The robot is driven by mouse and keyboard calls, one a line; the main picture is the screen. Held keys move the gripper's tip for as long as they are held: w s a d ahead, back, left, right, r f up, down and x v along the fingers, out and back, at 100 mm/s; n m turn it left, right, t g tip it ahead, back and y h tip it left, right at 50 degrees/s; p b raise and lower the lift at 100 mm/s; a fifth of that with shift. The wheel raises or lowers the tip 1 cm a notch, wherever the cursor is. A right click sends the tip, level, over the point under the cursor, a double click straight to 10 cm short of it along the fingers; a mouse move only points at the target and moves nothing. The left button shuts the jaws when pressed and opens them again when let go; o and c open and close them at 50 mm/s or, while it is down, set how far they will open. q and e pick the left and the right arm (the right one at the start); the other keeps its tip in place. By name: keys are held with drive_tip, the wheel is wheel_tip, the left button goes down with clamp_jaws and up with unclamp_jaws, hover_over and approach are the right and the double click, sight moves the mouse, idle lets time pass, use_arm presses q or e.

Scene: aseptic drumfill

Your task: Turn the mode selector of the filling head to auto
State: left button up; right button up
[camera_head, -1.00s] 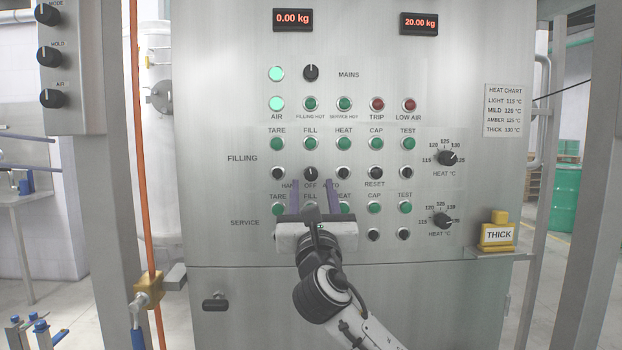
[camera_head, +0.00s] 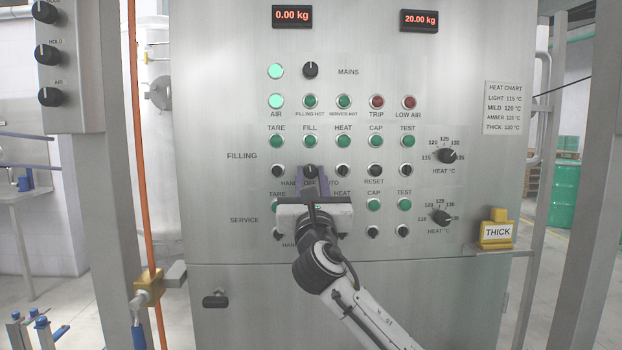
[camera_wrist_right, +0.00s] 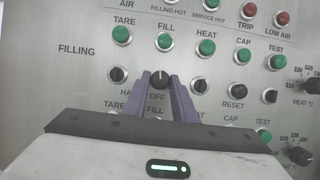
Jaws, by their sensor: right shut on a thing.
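The mode selector (camera_head: 310,171) is a black knob in the FILLING row, under the green FILL lamp, with HAND, OFF and AUTO lettered beneath it. It also shows in the right wrist view (camera_wrist_right: 160,80), its white mark pointing about straight up, toward OFF. My right gripper (camera_head: 312,176) has its purple fingers shut on the knob, one on each side; the wrist view shows the same fingers (camera_wrist_right: 160,84) closed around its lower part. The gripper body hides part of the SERVICE row below. My left gripper is not in view.
Heat dials (camera_head: 447,156) are at the right of the panel. A yellow THICK sign (camera_head: 497,233) stands on a small ledge. An orange pipe (camera_head: 146,150) runs at the left.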

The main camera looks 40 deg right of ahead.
drive_tip(key=m+h, duration=0.1)
drive_tip(key=m, duration=0.1)
drive_tip(key=m+g, duration=0.1)
drive_tip(key=m, duration=0.1)
drive_tip(key=m+g+h, duration=0.1)
drive_tip(key=m, duration=0.1)
drive_tip(key=shift+w+a+h, duration=0.1)
drive_tip(key=shift+a+h, duration=0.15)
drive_tip(key=shift+h, duration=0.05)
drive_tip(key=m+g, duration=0.1)
drive_tip(key=m, duration=0.2)
drive_tip(key=m+g+h, duration=0.1)
drive_tip(key=m+g, duration=0.1)
drive_tip(key=m, duration=0.2)
drive_tip(key=shift+w+a+r+m+g+p, duration=0.1)
drive_tip(key=shift+m+g+p, duration=0.2)
drive_tip(key=o, duration=1)
drive_tip(key=shift+o, duration=0.2)
drive_tip(key=b+v, duration=0.2)
drive_tip(key=v, duration=0.8)
drive_tip(key=shift+a, duration=0.15)
